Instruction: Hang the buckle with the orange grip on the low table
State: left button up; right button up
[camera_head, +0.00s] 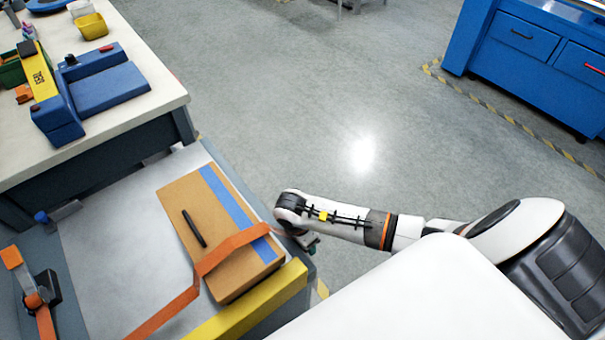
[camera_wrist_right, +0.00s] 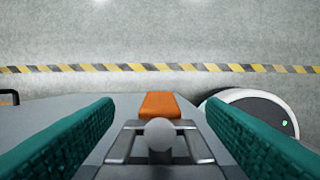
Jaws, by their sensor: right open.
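The low table (camera_head: 110,235) is at the lower left of the head view. An orange strap (camera_head: 238,246) crosses a cardboard box on it and runs towards my right gripper (camera_head: 308,241) at the table's right edge. In the wrist view my right gripper (camera_wrist_right: 160,140) is open, its teal fingers wide apart. A grey metal buckle (camera_wrist_right: 121,145) with a rounded knob lies between them, apart from both fingers. An orange piece (camera_wrist_right: 159,104) shows just beyond it; whether it is grip or strap I cannot tell. My left gripper is out of view.
The cardboard box (camera_head: 184,202) has a dark pen-like object (camera_head: 194,228) on top. An orange-ended strap fitting (camera_head: 37,300) stands at the table's left. A yellow edge strip (camera_head: 250,306) borders the table's front. A white workbench (camera_head: 140,80) stands behind; open floor lies to the right.

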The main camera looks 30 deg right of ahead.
jog(key=shift+r, duration=0.15)
jog(key=r, duration=0.4)
jog(key=a+r, duration=0.1)
jog(key=r, duration=0.2)
jog(key=a+r, duration=0.1)
jog(key=r, duration=0.3)
jog(key=shift+s+r, duration=0.1)
jog(key=shift+r, duration=0.2)
jog(key=shift+d, duration=0.1)
